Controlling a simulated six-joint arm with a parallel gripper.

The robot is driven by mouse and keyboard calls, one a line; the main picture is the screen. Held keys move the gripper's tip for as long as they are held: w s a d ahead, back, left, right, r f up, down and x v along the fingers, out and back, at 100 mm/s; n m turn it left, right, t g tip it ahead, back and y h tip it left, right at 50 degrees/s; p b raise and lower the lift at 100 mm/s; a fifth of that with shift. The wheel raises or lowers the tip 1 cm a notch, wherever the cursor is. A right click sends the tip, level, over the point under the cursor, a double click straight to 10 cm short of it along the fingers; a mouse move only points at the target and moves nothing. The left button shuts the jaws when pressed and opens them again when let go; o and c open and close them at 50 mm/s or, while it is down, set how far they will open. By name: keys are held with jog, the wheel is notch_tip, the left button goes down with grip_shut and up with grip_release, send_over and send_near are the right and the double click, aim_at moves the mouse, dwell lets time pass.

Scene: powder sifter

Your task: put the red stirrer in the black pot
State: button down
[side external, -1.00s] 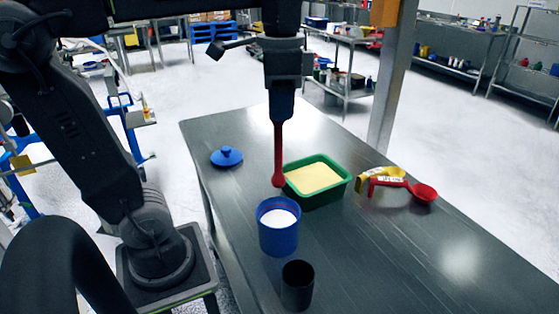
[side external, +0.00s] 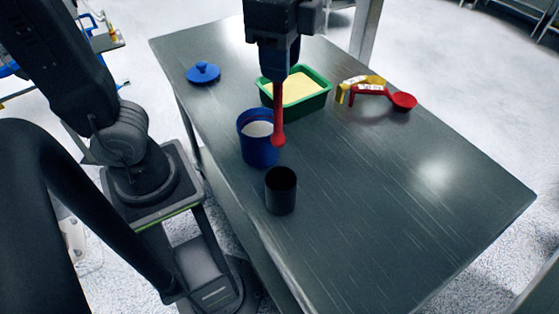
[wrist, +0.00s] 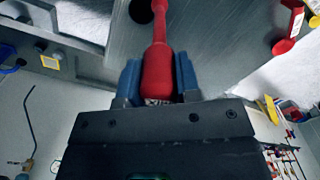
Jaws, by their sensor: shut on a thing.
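My gripper (side external: 279,72) is shut on the red stirrer (side external: 278,125), which hangs upright with its rounded end down. In the side external view the stirrer's end overlaps the right edge of the blue pot and is above and behind the black pot (side external: 281,192). The black pot stands upright on the table, its mouth open and dark inside. In the wrist view the stirrer (wrist: 158,70) sits between the two blue fingers (wrist: 158,84), and the black pot's dark shape (wrist: 141,10) shows at the top, left of the stirrer.
A blue pot (side external: 255,150) with white powder stands just behind the black pot. A green tray (side external: 318,100) of yellow powder, a blue lid (side external: 203,73), and red (side external: 403,101) and yellow scoops lie farther back. The table (side external: 400,190) is clear at right and front.

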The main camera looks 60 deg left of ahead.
jog(key=s+d+f+m, duration=0.2)
jog(key=d+m, duration=0.1)
jog(key=d, duration=0.1)
send_near(284, 145)
jog(key=shift+s+d+f, duration=0.35)
jog(key=shift+d+f, duration=0.2)
jog(key=shift+f, duration=0.35)
jog(key=shift+s+d+f, duration=0.4)
jog(key=shift+d+f, duration=0.2)
jog(key=shift+f, duration=0.35)
jog(key=shift+s+d+f, duration=0.35)
jog(key=shift+d+f, duration=0.2)
jog(key=shift+f, duration=0.5)
jog(key=c, duration=0.8)
grip_release()
